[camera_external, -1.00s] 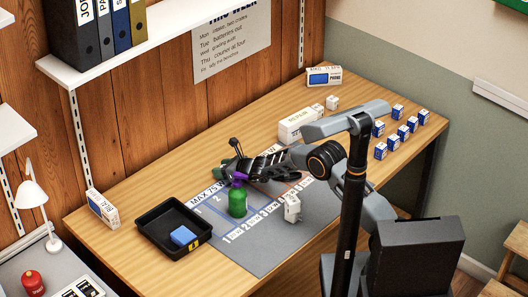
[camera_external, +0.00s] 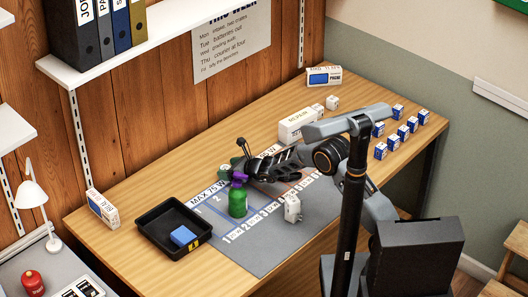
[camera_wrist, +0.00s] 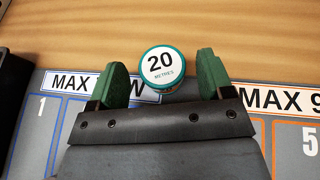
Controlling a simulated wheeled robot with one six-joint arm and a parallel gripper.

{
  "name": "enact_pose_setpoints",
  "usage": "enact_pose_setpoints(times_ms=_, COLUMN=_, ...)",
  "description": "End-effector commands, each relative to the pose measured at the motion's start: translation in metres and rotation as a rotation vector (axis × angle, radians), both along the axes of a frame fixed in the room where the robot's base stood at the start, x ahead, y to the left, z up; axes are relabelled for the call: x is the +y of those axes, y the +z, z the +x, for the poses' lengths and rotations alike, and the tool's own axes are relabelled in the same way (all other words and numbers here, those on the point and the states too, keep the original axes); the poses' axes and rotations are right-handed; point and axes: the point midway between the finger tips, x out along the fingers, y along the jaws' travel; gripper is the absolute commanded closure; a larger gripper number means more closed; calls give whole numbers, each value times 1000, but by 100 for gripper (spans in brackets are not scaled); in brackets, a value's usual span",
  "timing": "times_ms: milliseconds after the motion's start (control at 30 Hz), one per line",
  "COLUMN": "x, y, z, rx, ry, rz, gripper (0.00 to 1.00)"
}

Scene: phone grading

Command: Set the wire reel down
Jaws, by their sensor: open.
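The wire reel (camera_wrist: 162,66) is a round teal piece with a white top label reading "20 METRES". In the wrist view it lies label up between my gripper's fingertips (camera_wrist: 160,80). The green fingers are spread, with a gap on each side of the reel. The reel is at the far edge of the grey mat (camera_wrist: 40,135), over the end of the "MAX 75 W" strip.
A green bottle with a purple top (camera_external: 238,203) stands close in front of my gripper. A white boxy item (camera_external: 292,208) is on the mat to the right. A black tray (camera_external: 150,232) with a blue block (camera_external: 184,236) is at left. Bare wood lies behind the mat.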

Motion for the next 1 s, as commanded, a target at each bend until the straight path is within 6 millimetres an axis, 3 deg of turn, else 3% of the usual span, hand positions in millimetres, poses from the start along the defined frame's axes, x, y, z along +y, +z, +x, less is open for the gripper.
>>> enact_pose_setpoints(times_ms=400, x=-54, y=27, z=-35, rx=-2, ry=-1, rz=0, gripper=26)
enact_pose_setpoints(times_ms=867, x=-68, y=36, z=-44, rx=-9, ry=6, rz=-2, gripper=26)
enact_pose_setpoints(times_ms=1000, x=-83, y=57, z=-45, rx=-104, ry=81, rz=-47, gripper=26)
